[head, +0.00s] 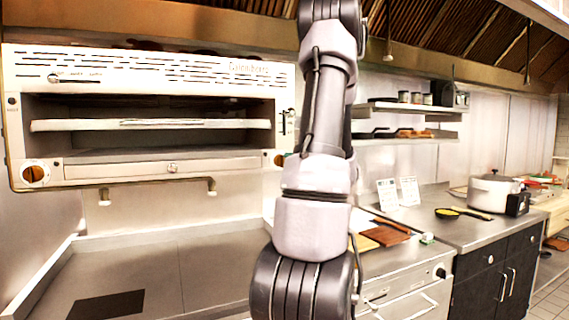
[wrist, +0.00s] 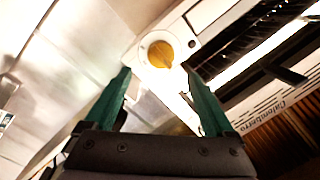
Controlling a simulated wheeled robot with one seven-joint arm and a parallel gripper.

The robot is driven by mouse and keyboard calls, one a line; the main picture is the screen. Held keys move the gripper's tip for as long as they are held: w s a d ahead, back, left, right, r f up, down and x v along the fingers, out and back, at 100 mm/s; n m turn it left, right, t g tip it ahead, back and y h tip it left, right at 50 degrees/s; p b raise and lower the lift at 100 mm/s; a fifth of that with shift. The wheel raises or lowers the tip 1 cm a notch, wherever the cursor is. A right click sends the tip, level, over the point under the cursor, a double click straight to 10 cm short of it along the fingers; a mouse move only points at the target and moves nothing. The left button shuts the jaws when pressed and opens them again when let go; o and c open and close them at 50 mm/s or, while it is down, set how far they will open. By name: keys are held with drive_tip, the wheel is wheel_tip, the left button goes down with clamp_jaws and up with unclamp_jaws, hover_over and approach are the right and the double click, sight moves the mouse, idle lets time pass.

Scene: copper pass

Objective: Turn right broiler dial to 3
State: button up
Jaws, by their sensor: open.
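The broiler (head: 170,171) hangs on the wall at the left in the head view. Its right dial (head: 279,160) shows there only as a small orange-brown piece beside my arm, which hides part of it. In the wrist view, the right dial (wrist: 160,53) is an orange-yellow knob on a white round plate. My gripper (wrist: 155,69) has two green fingers, spread apart and empty. The dial appears just beyond and between the fingertips; I cannot tell whether they touch it. The dial's numbers are not readable. My gripper is not seen in the head view.
The broiler's left dial (head: 36,174) is at its lower left corner. A steel counter (head: 215,262) below the broiler is mostly clear, with a dark plate (head: 106,305) on it. A wooden board (head: 385,236) and a pot (head: 494,190) stand to the right.

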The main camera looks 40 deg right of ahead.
sight(281, 161)
drive_tip(key=w, duration=0.7)
drive_tip(key=shift+w+d, duration=0.15)
drive_tip(key=shift+d, duration=0.2)
drive_tip(key=c, duration=1.4)
drive_tip(key=shift+o, duration=0.2)
